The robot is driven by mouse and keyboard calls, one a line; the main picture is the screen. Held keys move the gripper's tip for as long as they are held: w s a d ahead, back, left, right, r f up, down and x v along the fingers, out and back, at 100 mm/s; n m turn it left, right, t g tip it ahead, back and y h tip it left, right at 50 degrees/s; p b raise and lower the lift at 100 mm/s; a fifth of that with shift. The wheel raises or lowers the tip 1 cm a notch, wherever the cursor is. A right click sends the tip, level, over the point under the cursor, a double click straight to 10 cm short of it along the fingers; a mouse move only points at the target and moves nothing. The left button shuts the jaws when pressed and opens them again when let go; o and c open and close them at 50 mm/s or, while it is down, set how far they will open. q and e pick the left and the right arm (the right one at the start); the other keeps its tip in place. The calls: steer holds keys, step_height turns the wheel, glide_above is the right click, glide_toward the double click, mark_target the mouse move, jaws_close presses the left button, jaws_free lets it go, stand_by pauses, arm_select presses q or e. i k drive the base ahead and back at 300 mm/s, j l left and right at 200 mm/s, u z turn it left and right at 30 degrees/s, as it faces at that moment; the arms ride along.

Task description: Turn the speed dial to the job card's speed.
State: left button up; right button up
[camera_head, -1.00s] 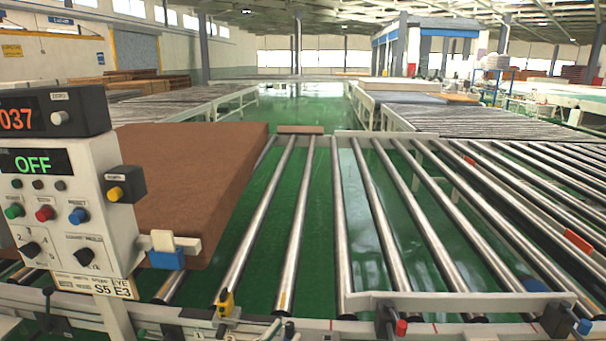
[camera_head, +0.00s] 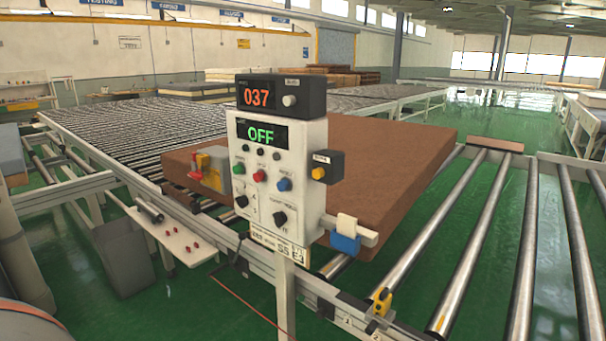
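A white control panel (camera_head: 280,165) on a post stands in the middle of the head view. Low on its face are two black knobs, a left one (camera_head: 241,201) with small marks around it and a right one (camera_head: 281,219) with a label above it. The labels are too small to tell which is the speed dial, and the pointer settings are unclear. A card (camera_head: 278,245) under the panel shows "S5" and "E3"; its other print is unreadable. Neither gripper is in view.
A brown mattress (camera_head: 400,170) lies behind the panel on the roller conveyor (camera_head: 480,240). A red-and-yellow device (camera_head: 210,168) stands left of the panel.

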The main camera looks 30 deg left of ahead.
mark_target(242, 201)
steer(key=u, duration=1.15)
